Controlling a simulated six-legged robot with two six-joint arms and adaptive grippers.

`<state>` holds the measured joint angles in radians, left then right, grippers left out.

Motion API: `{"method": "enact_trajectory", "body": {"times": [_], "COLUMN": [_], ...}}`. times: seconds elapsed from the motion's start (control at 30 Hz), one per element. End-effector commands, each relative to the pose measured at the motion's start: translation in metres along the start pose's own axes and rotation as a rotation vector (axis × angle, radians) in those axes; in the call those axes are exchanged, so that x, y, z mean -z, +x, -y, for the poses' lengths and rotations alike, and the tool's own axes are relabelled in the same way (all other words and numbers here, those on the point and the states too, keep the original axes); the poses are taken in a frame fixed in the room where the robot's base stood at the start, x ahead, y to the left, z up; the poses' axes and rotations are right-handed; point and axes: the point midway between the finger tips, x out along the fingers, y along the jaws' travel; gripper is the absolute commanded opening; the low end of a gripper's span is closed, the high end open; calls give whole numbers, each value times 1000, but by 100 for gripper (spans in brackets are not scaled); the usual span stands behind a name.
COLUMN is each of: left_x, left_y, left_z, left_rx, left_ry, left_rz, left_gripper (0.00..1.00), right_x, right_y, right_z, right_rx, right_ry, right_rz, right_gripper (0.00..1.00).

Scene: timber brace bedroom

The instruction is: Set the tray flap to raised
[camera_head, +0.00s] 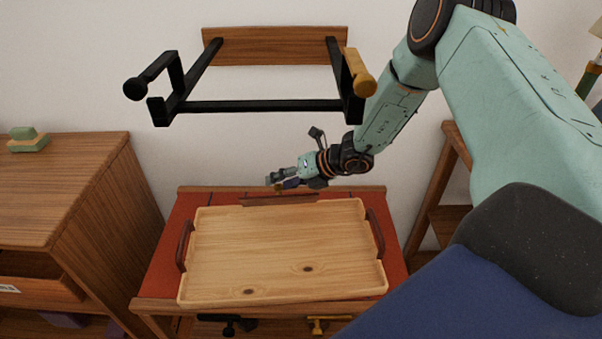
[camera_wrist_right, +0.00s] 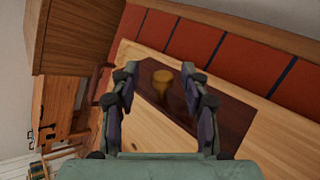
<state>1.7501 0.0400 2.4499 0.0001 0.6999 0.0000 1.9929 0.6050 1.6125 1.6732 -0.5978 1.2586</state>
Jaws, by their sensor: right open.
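A pale wooden tray (camera_head: 285,250) with dark side handles lies on a red-topped table. The tray flap (camera_head: 280,201) is a dark brown panel at the middle of the tray's back edge; my right gripper partly covers it. In the right wrist view the flap (camera_wrist_right: 232,112) shows as a dark panel with a brass knob (camera_wrist_right: 163,84). My right gripper (camera_head: 272,182) is open above the flap. In the wrist view its fingers (camera_wrist_right: 159,72) stand either side of the knob; contact cannot be told. The flap's tilt is hard to judge. My left gripper is not in view.
A black wall frame (camera_head: 260,106) with a brass-coloured end (camera_head: 358,72) juts out above the tray. A wooden cabinet (camera_head: 75,180) stands at left. A wooden stand (camera_head: 445,190) is at right. Black and brass fittings (camera_head: 318,324) show below the table's front edge.

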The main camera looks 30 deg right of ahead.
Motion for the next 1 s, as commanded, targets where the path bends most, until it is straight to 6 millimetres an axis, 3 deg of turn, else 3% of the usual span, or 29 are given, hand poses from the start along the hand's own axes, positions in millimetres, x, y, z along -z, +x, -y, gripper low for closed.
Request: {"method": "enact_trajectory", "body": {"times": [0.1,0.43,0.7,1.0], "left_x": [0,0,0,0], "left_y": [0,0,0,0], "left_z": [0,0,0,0], "left_rx": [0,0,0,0], "left_ry": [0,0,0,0], "left_rz": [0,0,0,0], "left_gripper": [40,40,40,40], "right_x": [-2,-1,0,0], "right_y": [-21,-64,-83,-91], "right_z": [0,-1,0,0], "right_rx": [-1,-4,-3,-1], "right_ry": [5,2,4,-1], "right_rz": [5,5,-5,-1], "right_gripper": [46,46,46,46]}}
